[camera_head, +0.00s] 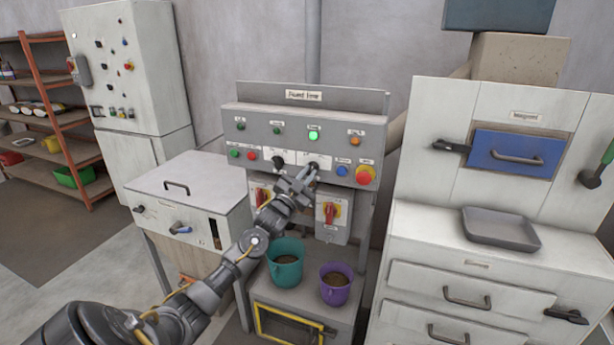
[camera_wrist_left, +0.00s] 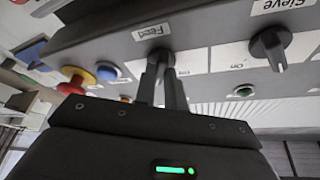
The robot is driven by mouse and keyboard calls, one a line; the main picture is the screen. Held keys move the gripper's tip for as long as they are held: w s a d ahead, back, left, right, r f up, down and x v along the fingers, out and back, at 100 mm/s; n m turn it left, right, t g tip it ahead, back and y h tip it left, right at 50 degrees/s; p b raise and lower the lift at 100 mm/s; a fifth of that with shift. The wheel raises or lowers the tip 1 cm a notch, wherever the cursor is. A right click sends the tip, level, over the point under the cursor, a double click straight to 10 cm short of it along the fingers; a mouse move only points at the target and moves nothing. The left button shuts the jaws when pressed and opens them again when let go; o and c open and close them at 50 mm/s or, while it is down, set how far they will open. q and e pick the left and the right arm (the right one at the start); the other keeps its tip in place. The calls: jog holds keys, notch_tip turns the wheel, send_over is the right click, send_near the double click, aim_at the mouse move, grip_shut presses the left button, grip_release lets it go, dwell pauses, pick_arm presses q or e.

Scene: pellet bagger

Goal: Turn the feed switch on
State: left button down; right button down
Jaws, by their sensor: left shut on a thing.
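The grey control panel (camera_head: 225,118) stands in the middle of the head view. The feed switch (camera_head: 314,166) is a dark rotary knob on its white plate. In the wrist view, which is upside down, the Feed label (camera_wrist_left: 153,30) shows beside the fingertips. My left gripper (camera_head: 305,175) reaches up to the panel from the lower left. In the wrist view its two fingers (camera_wrist_left: 163,70) are closed around the feed knob, which they mostly hide. I cannot tell which way the knob points. My right gripper is not in view.
The sieve knob (camera_wrist_left: 268,48) is beside the feed switch. A green lamp (camera_head: 313,135) glows above. A blue button (camera_head: 342,171) and a red emergency button (camera_head: 365,175) are to the right. Red-handled switches (camera_head: 330,212), a teal bucket (camera_head: 286,262) and a purple bucket (camera_head: 335,285) are below.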

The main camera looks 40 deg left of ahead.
pick_arm(q)
jog(key=c, duration=1.5)
grip_release()
jog(key=shift+o, duration=0.2)
jog(key=b+v, duration=0.3)
jog(key=v, duration=0.7)
jog(key=shift+s, duration=0.35)
jog(key=shift+d+f, duration=0.15)
